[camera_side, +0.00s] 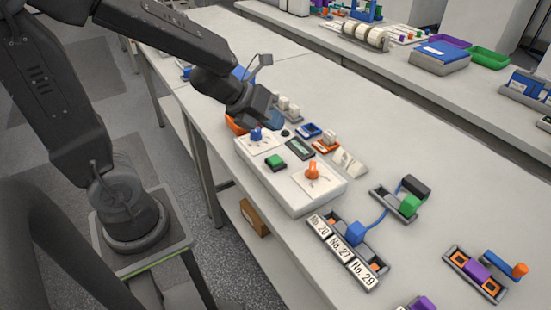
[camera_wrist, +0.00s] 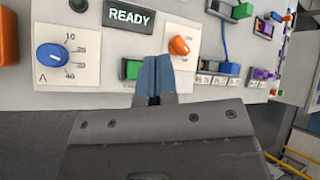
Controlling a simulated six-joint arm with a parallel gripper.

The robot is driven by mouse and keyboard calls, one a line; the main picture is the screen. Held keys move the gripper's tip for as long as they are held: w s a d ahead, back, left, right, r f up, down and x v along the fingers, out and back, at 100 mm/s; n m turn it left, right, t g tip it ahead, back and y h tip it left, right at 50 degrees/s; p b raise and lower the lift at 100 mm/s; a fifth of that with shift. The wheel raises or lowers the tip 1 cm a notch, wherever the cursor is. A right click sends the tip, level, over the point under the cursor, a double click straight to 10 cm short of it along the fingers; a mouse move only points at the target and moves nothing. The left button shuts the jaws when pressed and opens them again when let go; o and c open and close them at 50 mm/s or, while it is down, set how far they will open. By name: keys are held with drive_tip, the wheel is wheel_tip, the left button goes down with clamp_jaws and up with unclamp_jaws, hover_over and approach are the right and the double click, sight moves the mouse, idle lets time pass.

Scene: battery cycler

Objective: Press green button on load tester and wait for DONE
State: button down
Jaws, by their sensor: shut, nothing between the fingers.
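The load tester (camera_side: 322,192) is a white box at the front edge of the table. Its green button (camera_side: 276,161) is in the middle of the top panel and also shows in the wrist view (camera_wrist: 131,69). Its display (camera_wrist: 129,16) reads READY in the wrist view; in the side view the display (camera_side: 300,148) is too small to read. My gripper (camera_side: 274,118) is shut and empty beyond the box's far end in the side view.
A blue dial (camera_wrist: 52,57) and an orange knob (camera_wrist: 179,46) sit on the panel on either side of the button. A rack with numbered labels (camera_side: 341,250) stands near the box. Several small coloured parts lie behind it. The table to the right has free room.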

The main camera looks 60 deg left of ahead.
sight(274, 158)
drive_tip(key=shift+f, duration=3.35)
drive_tip(key=shift+f, duration=0.1)
drive_tip(key=shift+f, duration=0.3)
drive_tip(key=shift+f, duration=0.5)
idle(0.4)
drive_tip(key=shift+r, duration=0.9)
drive_tip(key=shift+r, duration=2.55)
